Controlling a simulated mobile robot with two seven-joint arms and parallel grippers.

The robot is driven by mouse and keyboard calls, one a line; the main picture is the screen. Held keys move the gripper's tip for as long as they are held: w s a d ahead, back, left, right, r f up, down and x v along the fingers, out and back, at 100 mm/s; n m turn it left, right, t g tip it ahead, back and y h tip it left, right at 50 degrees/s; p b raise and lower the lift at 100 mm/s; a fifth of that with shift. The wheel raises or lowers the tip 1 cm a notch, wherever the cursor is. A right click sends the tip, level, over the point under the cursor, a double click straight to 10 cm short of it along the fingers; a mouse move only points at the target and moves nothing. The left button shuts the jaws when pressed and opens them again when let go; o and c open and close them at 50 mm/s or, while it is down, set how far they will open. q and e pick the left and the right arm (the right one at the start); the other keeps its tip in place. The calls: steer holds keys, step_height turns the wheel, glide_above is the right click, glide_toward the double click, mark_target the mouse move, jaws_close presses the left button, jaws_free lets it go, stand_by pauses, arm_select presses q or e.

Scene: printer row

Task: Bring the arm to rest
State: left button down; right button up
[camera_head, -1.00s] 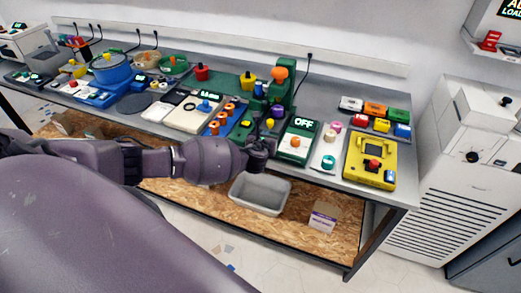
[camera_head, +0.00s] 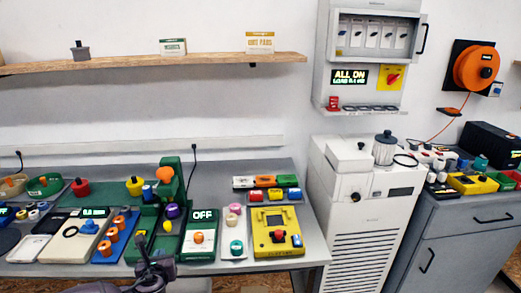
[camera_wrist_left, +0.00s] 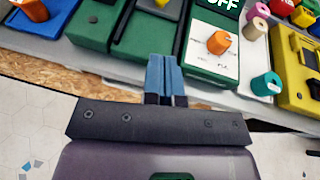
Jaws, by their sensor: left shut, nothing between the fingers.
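My left arm shows its gripper (camera_head: 148,250) at the bottom of the head view, at the front edge of the workbench (camera_head: 312,238). In the left wrist view the two blue fingers (camera_wrist_left: 163,68) are together with nothing between them. They point at the front of a green device and appear apart from it, though the exact gap is hard to tell. My right gripper is in neither view.
A green device reading OFF (camera_head: 201,232) and a yellow unit (camera_head: 278,233) stand right of the gripper. A white cabinet (camera_head: 362,215) is further right. A wooden shelf (camera_head: 120,63) hangs above. The floor (camera_wrist_left: 50,135) before the bench looks mostly clear.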

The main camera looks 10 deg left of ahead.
arm_select(q)
steer(key=s+d+n+h, duration=0.2)
steer(key=d+n+h, duration=0.2)
steer(key=d+n, duration=0.4)
steer(key=s+d+n+h, duration=0.3)
steer(key=d+n+h, duration=0.25)
steer(key=n, duration=0.55)
steer(key=s+a+f+n+y, duration=0.1)
steer(key=s+f+n, duration=0.2)
steer(key=s, duration=0.3)
steer(key=s+a+f+n+g+y+b, duration=0.1)
steer(key=s+a+f+n+y, duration=0.1)
steer(key=s, duration=0.4)
steer(key=s+a+f+n+y, duration=0.1)
steer(key=s+a+f+n, duration=0.1)
steer(key=s+f+n, duration=0.3)
steer(key=shift+s+n+g, duration=0.3)
steer(key=shift+s+n, duration=0.3)
steer(key=shift+s, duration=0.45)
steer(key=shift+f, duration=0.1)
steer(key=shift+a, duration=0.1)
